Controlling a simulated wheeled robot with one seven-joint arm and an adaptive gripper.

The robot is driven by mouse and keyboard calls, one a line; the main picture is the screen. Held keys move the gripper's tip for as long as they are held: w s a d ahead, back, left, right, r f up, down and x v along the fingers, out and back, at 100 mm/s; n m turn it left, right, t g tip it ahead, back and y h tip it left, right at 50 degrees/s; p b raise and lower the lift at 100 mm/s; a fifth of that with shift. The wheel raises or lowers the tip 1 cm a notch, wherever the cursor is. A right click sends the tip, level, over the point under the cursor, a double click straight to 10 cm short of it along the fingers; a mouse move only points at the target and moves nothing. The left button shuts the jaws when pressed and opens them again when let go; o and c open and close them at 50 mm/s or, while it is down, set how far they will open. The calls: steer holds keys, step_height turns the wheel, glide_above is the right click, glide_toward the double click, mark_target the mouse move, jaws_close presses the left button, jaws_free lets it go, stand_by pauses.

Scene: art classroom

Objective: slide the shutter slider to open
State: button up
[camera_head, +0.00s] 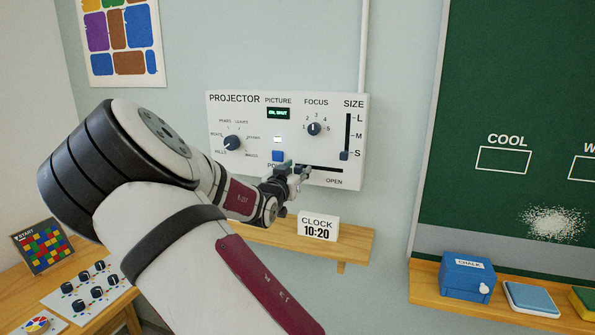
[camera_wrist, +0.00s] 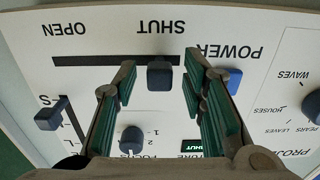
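The shutter slider (camera_wrist: 159,75) is a dark blue knob at the SHUT end of a black slot (camera_wrist: 100,61) in the upside-down wrist view. The slot's other end is marked OPEN. My gripper (camera_wrist: 162,70) is open, with one green-padded finger on each side of the knob and visible gaps. I cannot tell how deep the fingertips reach. In the head view my gripper (camera_head: 299,171) is at the left end of the slot (camera_head: 328,170), low on the projector panel (camera_head: 270,100), and mostly hides the knob. The small display (camera_head: 278,113) reads SHUT.
The blue power button (camera_wrist: 229,78) is just beside one finger. The size slider (camera_head: 344,155) stands at S, above the OPEN end. Focus knob (camera_head: 314,129) and picture dial (camera_head: 234,143) are higher. A clock block (camera_head: 318,227) stands on the shelf (camera_head: 345,248) below.

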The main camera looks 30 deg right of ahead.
mark_target(338, 169)
steer(key=shift+w+d, duration=0.25)
steer(key=shift+d, duration=0.1)
steer(key=shift+c, duration=0.3)
jaws_close()
steer(key=s+d+p, duration=0.1)
steer(key=s+d, duration=0.1)
steer(key=s+d+p, duration=0.1)
steer(key=s+d, duration=0.1)
steer(key=s, duration=0.1)
steer(key=s+d+p, duration=0.1)
steer(key=s+p, duration=0.1)
steer(key=shift+s+d+r, duration=0.2)
steer(key=shift+s+d, duration=0.1)
steer(key=shift+d, duration=0.1)
steer(key=shift+s+d+f, duration=0.15)
steer(key=shift+s+d, duration=0.2)
steer(key=shift+o, duration=0.3)
jaws_free()
steer(key=shift+s, duration=0.1)
